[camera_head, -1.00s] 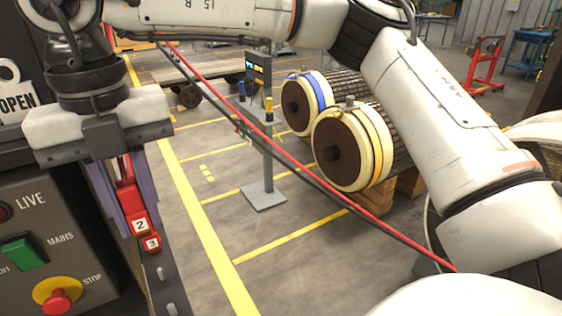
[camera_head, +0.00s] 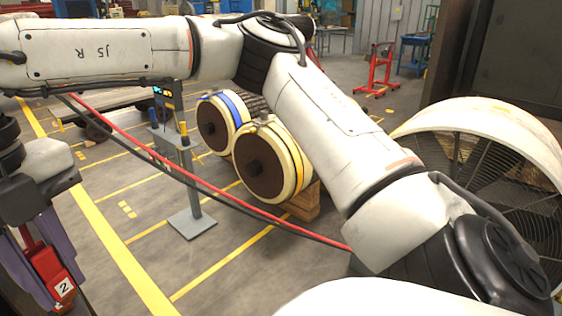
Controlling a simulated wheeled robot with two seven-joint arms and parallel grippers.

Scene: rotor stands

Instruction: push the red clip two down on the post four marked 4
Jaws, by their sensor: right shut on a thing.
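My right gripper (camera_head: 46,262), with two purple fingers, hangs at the lower left edge of the head view. It is shut on the red clip two (camera_head: 50,268), a red piece with a white label marked 2. The clip sits between the fingers and its lower end shows below them. The bottom of the picture is close under it, so I cannot tell what the clip touches. Post four marked 4 does not show. My left gripper is out of view.
A grey stand (camera_head: 192,222) with a small display stands on the floor. Behind it are two cable drums (camera_head: 262,170) on wooden blocks. A large fan (camera_head: 490,160) is at the right. A flat cart (camera_head: 110,100) is at the back left. The marked floor between is clear.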

